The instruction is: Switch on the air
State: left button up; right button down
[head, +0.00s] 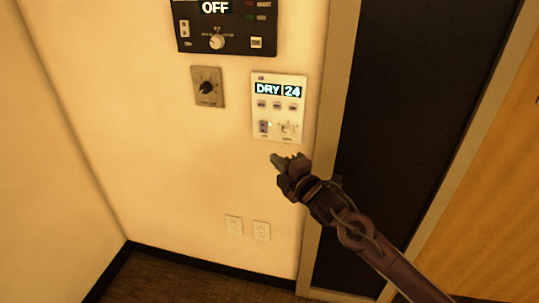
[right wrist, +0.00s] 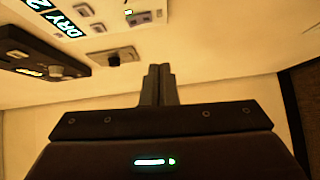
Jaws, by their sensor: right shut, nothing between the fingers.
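The panel also shows at the top of the right wrist view, where the switch (right wrist: 140,18) and green light appear. My right gripper (head: 276,160) is shut and empty, just below the panel in the head view and apparently apart from it; its closed fingers (right wrist: 159,72) show in the right wrist view. My left gripper is out of view.
A black panel (head: 234,42) reading "OFF" with a knob is above. A grey plate with a black dial (head: 207,87) is left of the white panel. Two outlet plates (head: 234,226) are low on the wall. A dark door (head: 400,120) in a grey frame stands right.

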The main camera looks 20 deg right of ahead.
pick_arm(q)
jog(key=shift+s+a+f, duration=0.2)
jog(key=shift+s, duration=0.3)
pick_arm(e)
jog(key=shift+f+v, duration=0.2)
jog(key=shift+v, duration=0.95)
